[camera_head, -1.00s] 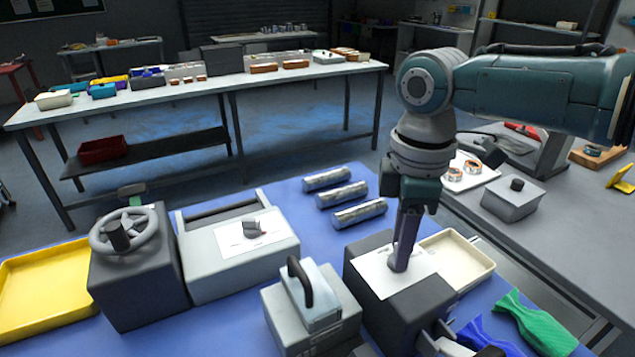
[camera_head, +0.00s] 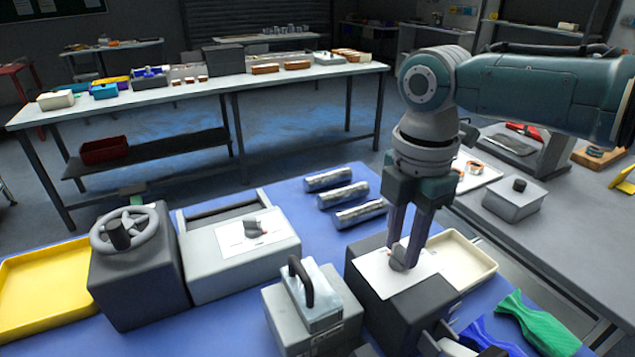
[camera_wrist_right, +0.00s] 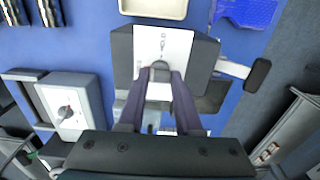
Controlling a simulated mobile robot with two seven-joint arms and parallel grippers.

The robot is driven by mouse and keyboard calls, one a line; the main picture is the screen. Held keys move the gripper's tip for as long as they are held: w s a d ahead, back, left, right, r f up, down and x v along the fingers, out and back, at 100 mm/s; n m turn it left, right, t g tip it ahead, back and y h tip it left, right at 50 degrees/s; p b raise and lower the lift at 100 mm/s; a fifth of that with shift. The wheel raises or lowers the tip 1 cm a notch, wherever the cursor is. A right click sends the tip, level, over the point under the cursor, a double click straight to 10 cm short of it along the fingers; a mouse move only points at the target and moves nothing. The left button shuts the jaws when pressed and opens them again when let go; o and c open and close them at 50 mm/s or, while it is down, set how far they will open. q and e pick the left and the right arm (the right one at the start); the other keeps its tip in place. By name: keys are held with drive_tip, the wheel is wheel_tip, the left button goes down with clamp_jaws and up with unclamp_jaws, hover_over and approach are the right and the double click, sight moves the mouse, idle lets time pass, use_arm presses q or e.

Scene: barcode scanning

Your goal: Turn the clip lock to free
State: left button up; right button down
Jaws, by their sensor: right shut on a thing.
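The clip lock seems to be the small grey knob (camera_head: 398,262) on the white plate (camera_head: 425,268) atop a dark box (camera_head: 412,305). My right gripper (camera_head: 403,260) points down from above and is shut on this knob. In the right wrist view the two fingers close around the knob (camera_wrist_right: 160,66), and part of it is hidden between them. Markings show on the plate (camera_wrist_right: 164,42) beyond the knob, too small to read. My left gripper is not in view.
A grey box with a black handle (camera_head: 300,280) stands just left of the dark box. A cream tray (camera_head: 462,262) lies behind it at the right. Further left are a box with another knob (camera_head: 252,229), a handwheel box (camera_head: 137,280) and a yellow tray (camera_head: 40,285).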

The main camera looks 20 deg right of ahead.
sight(402, 248)
drive_tip(key=shift+a+r, duration=0.1)
idle(0.3)
drive_tip(key=c, duration=0.9)
unclamp_jaws()
drive_tip(key=o, duration=0.3)
wheel_tip(402, 248, up, 10)
drive_tip(key=shift+f, duration=0.1)
